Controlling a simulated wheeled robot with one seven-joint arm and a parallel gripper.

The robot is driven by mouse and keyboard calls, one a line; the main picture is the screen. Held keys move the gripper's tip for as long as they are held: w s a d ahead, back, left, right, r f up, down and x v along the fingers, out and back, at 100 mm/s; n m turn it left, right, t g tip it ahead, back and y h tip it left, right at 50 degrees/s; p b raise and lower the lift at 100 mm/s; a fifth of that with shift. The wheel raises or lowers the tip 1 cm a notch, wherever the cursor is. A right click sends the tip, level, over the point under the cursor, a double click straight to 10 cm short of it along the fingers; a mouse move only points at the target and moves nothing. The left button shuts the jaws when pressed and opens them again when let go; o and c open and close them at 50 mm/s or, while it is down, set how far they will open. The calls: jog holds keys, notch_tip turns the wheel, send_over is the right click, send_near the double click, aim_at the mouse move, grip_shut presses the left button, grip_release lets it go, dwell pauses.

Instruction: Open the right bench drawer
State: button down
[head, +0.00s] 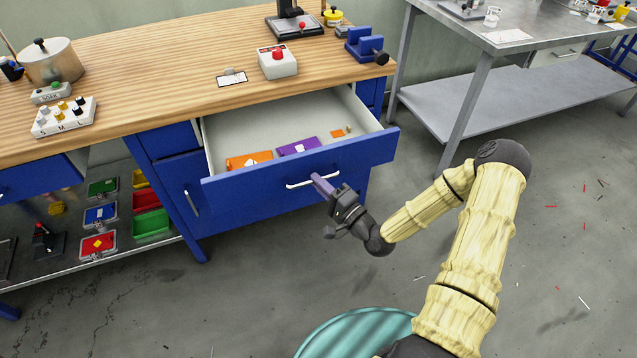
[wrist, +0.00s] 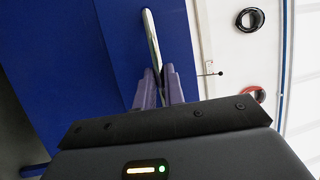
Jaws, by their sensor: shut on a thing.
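The right bench drawer (head: 230,190) has a blue front and stands pulled well out of the wooden-topped bench. Its pale inside shows an orange item (head: 249,161), a purple item (head: 298,147) and a small orange piece. A silver bar handle (head: 298,185) is on its front. My gripper (head: 322,186) is at the right part of this handle. In the wrist view, the purple-grey fingers (wrist: 160,88) are shut on the lower end of the silver handle (wrist: 151,38). The fingers hide that end of the handle.
On the bench top (head: 150,100) are a white box with a red button (head: 277,62), a pot (head: 51,62) and a blue vise (head: 366,45). A lower shelf at left holds trays and bins. A grey metal table (head: 480,40) stands at back right. Floor is open in front of the drawer.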

jog(key=c, duration=1.5)
grip_release()
jog(key=v, duration=1.7)
jog(key=shift+s, duration=0.2)
